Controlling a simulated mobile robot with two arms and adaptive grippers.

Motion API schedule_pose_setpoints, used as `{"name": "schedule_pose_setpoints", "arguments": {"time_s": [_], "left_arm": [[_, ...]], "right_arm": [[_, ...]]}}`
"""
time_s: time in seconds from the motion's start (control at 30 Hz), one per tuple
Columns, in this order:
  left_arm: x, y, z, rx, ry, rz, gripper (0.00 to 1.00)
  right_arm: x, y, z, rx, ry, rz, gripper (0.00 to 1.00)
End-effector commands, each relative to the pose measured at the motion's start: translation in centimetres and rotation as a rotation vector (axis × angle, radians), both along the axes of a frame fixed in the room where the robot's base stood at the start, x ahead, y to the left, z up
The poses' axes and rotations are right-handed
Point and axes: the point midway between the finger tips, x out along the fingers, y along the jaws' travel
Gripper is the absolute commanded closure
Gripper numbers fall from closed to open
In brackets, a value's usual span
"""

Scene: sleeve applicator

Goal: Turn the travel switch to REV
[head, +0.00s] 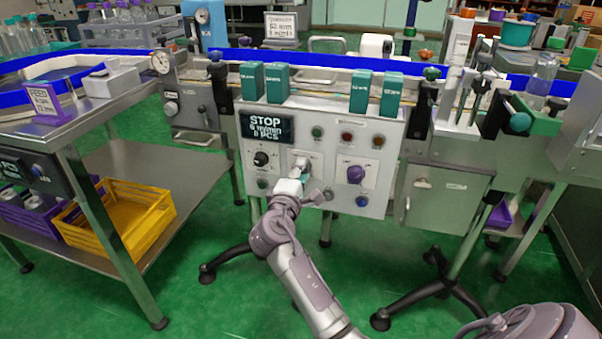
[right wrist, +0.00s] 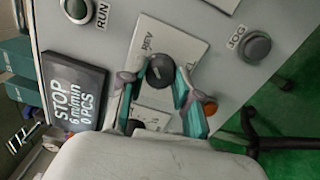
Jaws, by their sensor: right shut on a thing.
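The control panel (head: 322,163) stands in the middle of the head view. The travel switch, a black knob on a white plate (right wrist: 176,42), is the middle of three knobs on it. My right gripper (head: 299,170) reaches it from below and covers most of it in the head view. In the right wrist view the knob (right wrist: 160,71) sits between the teal fingertips of my right gripper (right wrist: 165,77), which is shut on it. My left gripper is not in view.
A black knob (head: 261,158) is left of the switch and a purple knob (head: 355,174) right of it. A display (head: 267,127) reads STOP. Teal cartons (head: 276,82) stand above the panel on the conveyor. A steel table with a yellow crate (head: 117,214) is at left.

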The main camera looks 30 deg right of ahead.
Motion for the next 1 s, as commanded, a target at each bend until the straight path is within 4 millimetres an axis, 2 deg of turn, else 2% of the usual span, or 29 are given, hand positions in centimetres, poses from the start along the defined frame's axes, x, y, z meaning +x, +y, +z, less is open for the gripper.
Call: {"name": "schedule_pose_setpoints", "arguments": {"time_s": [0.2, 0.23, 0.37, 0.73, 0.87, 1.0], "left_arm": [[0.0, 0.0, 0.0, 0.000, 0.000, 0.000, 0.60], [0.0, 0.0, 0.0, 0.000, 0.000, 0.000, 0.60], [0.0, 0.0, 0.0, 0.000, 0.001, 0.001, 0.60], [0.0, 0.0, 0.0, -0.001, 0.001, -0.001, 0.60], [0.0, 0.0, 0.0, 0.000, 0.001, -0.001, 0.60], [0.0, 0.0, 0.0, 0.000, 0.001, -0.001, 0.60]], "right_arm": [[-0.1, 0.0, -0.2, 0.004, 0.002, -0.002, 1.00], [-0.1, 0.0, -0.2, 0.004, 0.002, -0.002, 0.63], [0.0, 0.0, -0.2, 0.004, 0.002, -0.001, 0.43], [-0.3, 0.4, -0.1, 0.002, 0.002, 0.000, 0.43], [-1.5, 1.8, -0.2, 0.005, 0.003, 0.001, 0.43], [-3.5, 4.1, -0.2, 0.006, 0.002, 0.000, 0.43]]}}
